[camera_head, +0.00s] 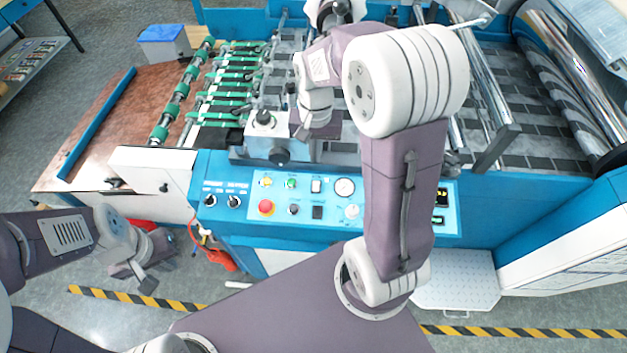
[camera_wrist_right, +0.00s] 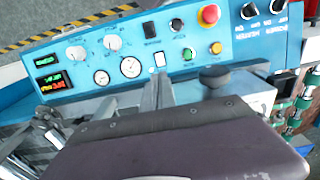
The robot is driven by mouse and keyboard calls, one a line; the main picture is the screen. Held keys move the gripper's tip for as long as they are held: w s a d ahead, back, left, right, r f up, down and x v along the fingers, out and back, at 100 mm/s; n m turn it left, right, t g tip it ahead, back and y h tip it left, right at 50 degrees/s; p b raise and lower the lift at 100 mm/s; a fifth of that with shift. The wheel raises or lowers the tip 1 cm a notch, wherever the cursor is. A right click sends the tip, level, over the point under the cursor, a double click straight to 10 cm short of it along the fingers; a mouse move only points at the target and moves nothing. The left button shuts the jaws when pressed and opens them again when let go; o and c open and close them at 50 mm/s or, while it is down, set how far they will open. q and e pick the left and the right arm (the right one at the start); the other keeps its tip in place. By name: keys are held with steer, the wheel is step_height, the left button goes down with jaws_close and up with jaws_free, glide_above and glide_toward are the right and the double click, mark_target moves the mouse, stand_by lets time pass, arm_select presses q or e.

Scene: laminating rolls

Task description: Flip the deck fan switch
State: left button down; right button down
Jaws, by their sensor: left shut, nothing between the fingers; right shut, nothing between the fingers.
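The blue control panel (camera_head: 338,220) carries a small white rocker switch (camera_head: 315,185) in its upper row and a black switch (camera_head: 317,212) below it. The labels are too small to read, so I cannot tell which is the deck fan switch. In the right wrist view the white rocker (camera_wrist_right: 159,59) lies just beyond the tips of my right gripper (camera_wrist_right: 159,80), and the black switch (camera_wrist_right: 150,30) is farther off. My right gripper (camera_head: 302,132) is shut and empty, behind the panel's upper edge in the head view. My left gripper (camera_head: 147,284) is shut and empty, low at the left.
A red emergency button (camera_head: 266,207), coloured push buttons, gauges and knobs surround the switches. A black knob (camera_wrist_right: 214,76) stands close to the right of my right fingers. Green-banded rollers (camera_head: 178,95) are at the left.

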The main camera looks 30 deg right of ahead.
mark_target(315, 188)
step_height(315, 188, down, 14)
steer(key=shift+w+f+p, duration=0.1)
steer(key=shift+w+p, duration=0.05)
steer(key=shift+p, duration=0.35)
steer(key=shift+f, duration=0.25)
steer(key=shift+s+a+f+b, duration=0.2)
steer(key=shift+s+b, duration=0.05)
steer(key=shift+s, duration=0.3)
steer(key=shift+s+a+f+b, duration=0.15)
steer(key=shift+s+b, duration=0.1)
steer(key=shift+s, duration=0.25)
steer(key=shift+w+r, duration=0.1)
steer(key=shift+w, duration=0.05)
